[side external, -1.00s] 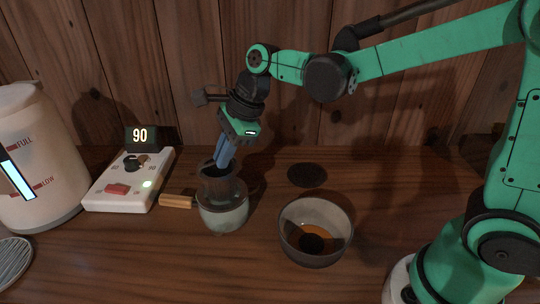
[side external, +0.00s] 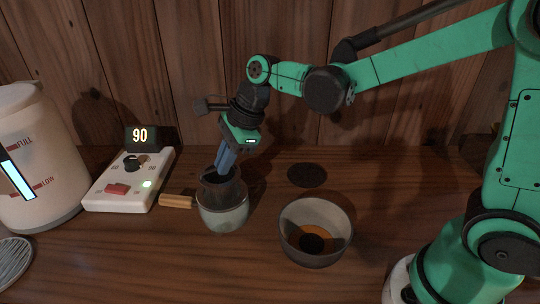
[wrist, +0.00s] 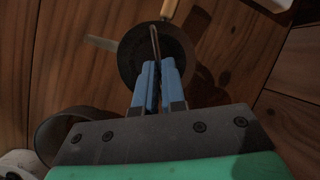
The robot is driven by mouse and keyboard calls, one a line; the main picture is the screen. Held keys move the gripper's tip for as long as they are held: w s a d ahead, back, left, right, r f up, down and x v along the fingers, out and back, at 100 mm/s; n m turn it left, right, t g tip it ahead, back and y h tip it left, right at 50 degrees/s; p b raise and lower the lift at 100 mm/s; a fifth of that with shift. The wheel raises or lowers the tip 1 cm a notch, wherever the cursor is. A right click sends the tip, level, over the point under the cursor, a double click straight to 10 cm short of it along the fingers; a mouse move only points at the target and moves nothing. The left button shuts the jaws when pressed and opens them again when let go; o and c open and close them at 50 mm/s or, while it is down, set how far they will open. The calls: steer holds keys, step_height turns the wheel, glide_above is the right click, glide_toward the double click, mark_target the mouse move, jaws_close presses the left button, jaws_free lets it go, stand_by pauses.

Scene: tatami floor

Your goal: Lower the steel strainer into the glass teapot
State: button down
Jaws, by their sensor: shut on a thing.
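The glass teapot (side external: 223,218) stands on the wooden table with its wooden handle (side external: 178,201) pointing left. The dark steel strainer (side external: 222,188) is upright at the teapot's mouth, its lower part inside and its upper part above the rim. My gripper (side external: 224,166) is above it, blue fingers pointing down and shut on the strainer's thin wire bail. In the wrist view my gripper (wrist: 160,67) has the bail (wrist: 155,40) between its fingertips, over the dark round strainer (wrist: 137,62). The strainer's bottom is hidden.
A grey bowl (side external: 290,235) with amber liquid stands to the right. A dark flat disc (side external: 307,175) lies behind it. A white control box (side external: 117,192) with a display reading 90 and a white kettle (side external: 45,165) stand at left. A ribbed round thing (side external: 12,262) lies at front left.

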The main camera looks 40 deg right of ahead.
mark_target(227, 176)
steer(key=shift+f, duration=1.8)
stand_by(1.3)
steer(key=c, duration=0.9)
jaws_free()
steer(key=shift+o, duration=0.2)
steer(key=shift+v, duration=2.8)
